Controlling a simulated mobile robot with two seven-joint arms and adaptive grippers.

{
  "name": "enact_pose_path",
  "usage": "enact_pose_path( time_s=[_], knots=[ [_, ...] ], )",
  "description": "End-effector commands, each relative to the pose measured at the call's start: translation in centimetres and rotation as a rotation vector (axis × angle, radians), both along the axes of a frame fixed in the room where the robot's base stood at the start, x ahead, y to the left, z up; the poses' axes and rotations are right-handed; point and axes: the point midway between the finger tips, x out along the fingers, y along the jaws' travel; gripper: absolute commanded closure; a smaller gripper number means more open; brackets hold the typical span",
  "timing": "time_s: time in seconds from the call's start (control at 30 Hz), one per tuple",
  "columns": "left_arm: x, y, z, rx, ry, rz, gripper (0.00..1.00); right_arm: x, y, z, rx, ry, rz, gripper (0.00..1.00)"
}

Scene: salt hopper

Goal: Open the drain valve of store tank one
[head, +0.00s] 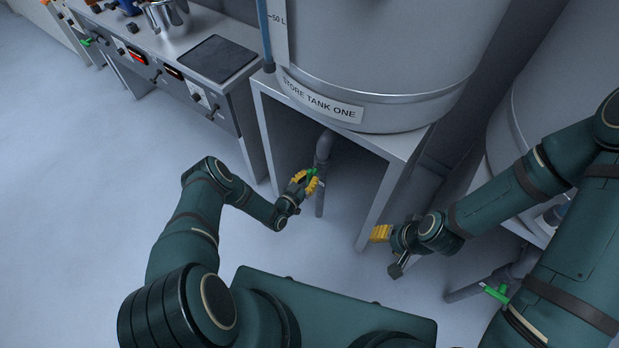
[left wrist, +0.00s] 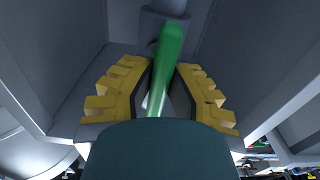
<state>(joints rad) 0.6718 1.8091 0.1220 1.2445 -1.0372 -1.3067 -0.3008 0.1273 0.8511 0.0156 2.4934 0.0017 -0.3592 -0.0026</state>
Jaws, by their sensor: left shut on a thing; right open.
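Store tank one (head: 390,45) is a large grey tank, labelled on its lower rim, on a metal stand (head: 384,200). A grey drain pipe (head: 323,150) runs down beneath it. The green valve handle (head: 312,171) is at this pipe, mostly covered by my left gripper (head: 308,180). In the left wrist view the green handle (left wrist: 168,60) lies between the yellow fingers of my left gripper (left wrist: 160,92), which is shut on it. My right gripper (head: 380,233) is open and empty, near the stand's front right leg. The handle's exact angle to the pipe is hard to tell.
A second tank (head: 560,85) stands at the right, with its own green valve handle (head: 495,293) low down. A metal bench (head: 205,75) with a dark plate, knobs and displays is at the upper left. The floor (head: 90,210) at left is clear.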

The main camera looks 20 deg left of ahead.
Motion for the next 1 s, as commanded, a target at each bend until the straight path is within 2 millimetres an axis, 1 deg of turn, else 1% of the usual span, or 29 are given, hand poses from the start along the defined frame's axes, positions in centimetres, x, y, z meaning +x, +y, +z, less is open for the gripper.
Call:
enact_pose_path(
  time_s=[0.03,0.07,0.1,0.43,0.57,0.67,0.9,1.0],
  knots=[
    [0.2,-0.1,0.3,-0.002,-0.007,0.0,0.8,0.0,0.0,0.0,0.0,0.0,0.0,0.53],
    [0.2,-0.1,0.3,-0.001,-0.007,0.0,0.69,0.0,0.0,0.0,0.0,0.0,0.0,0.53],
    [0.2,-0.1,0.2,-0.001,-0.006,0.0,0.55,0.0,0.0,0.0,0.0,0.0,0.0,0.53],
    [0.0,0.0,0.1,0.0,-0.002,0.0,0.54,0.0,0.0,0.0,0.0,0.0,0.0,0.53],
    [-0.9,0.4,0.0,0.001,-0.001,0.0,0.54,0.0,0.0,0.0,0.0,0.0,0.0,0.53],
    [-2.4,0.9,0.0,0.0,0.0,0.002,0.54,0.0,0.0,0.0,0.0,0.0,0.0,0.53],
    [-7.0,2.6,0.0,-0.001,0.0,0.001,0.54,0.0,0.0,0.0,0.0,0.0,0.0,0.53],
    [-8.7,3.2,0.1,0.001,-0.001,0.001,0.54,0.0,0.0,0.0,0.0,0.0,0.0,0.53]
  ],
)
